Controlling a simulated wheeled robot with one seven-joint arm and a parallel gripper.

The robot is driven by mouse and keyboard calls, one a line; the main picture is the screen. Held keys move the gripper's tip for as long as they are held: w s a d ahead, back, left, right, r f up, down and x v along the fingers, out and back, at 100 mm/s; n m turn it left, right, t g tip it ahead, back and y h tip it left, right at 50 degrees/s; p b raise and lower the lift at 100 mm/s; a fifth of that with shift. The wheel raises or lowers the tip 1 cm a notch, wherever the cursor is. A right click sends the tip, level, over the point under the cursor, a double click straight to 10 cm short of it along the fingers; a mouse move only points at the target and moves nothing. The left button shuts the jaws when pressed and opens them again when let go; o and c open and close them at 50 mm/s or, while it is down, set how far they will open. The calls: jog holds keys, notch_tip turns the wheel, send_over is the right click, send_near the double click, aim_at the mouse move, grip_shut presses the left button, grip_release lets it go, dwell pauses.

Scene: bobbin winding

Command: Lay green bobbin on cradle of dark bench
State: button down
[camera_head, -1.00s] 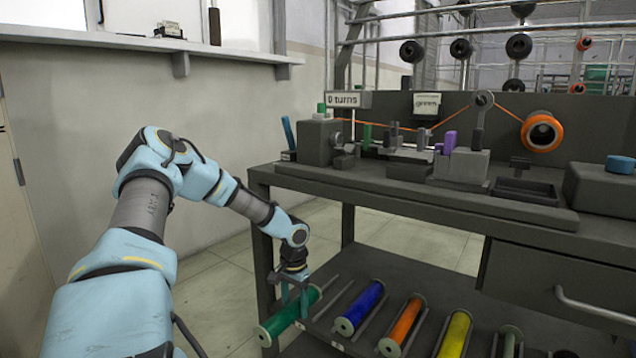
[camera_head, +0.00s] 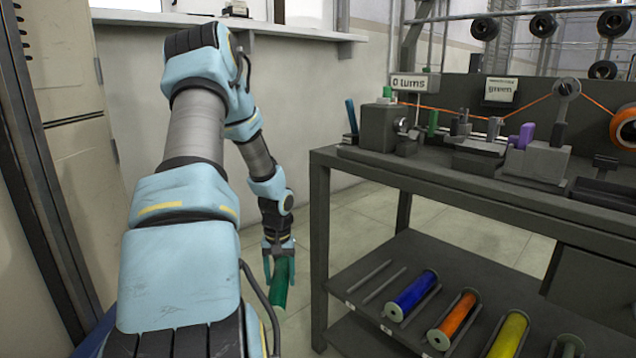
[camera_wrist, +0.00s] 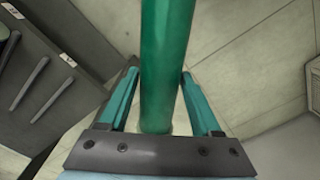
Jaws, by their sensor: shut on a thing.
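The green bobbin (camera_head: 281,285) is between the two fingers of my gripper (camera_head: 279,258), which is shut on it. It hangs tilted in the air to the left of the dark bench, clear of the lower shelf. In the wrist view the bobbin (camera_wrist: 165,60) runs up between the teal fingers (camera_wrist: 158,100), and its far end is out of frame. The dark bench (camera_head: 440,182) stands to the right, with a winding machine on its top. I cannot make out for sure which part of it is the cradle.
The bench's lower shelf (camera_head: 350,303) holds blue (camera_head: 412,296), orange (camera_head: 455,320) and yellow (camera_head: 508,335) bobbins, with an empty pair of rails (camera_head: 376,282) at its left. An orange thread crosses above the bench top. A wall ledge is behind.

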jog(key=s+r+p, duration=0.4)
jog(key=r+p, duration=0.8)
jog(key=p, duration=0.1)
jog(key=s+r+p, duration=0.4)
jog(key=r+p, duration=0.8)
jog(key=p, duration=0.2)
jog(key=shift+s+r, duration=0.4)
jog(key=shift+w+d, duration=0.1)
jog(key=shift+d, duration=0.1)
